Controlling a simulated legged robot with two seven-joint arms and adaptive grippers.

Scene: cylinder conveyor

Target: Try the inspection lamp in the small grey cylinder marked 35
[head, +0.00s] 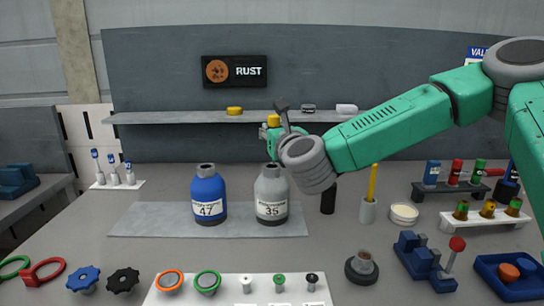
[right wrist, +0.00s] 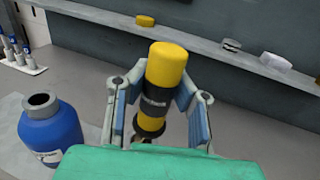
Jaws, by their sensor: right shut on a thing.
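The small grey cylinder marked 35 (head: 271,188) stands upright on a grey mat (head: 152,220). The blue cylinder marked 47 (head: 208,190) stands to its left and also shows in the right wrist view (right wrist: 52,130). My right gripper (head: 276,132) is just above the grey cylinder's mouth, shut on the yellow-and-black inspection lamp (right wrist: 165,70). The lamp's yellow end points up and also shows in the head view (head: 273,120). Its lower end is hidden in the head view, so I cannot tell whether it enters the neck. My left gripper is not in view.
A wall shelf (head: 180,117) behind holds a yellow puck (head: 234,111) and other small items. A black cylinder (head: 328,198) and a cup with a yellow stick (head: 368,208) stand to the right. Knobs and rings line the front. The mat's left part is clear.

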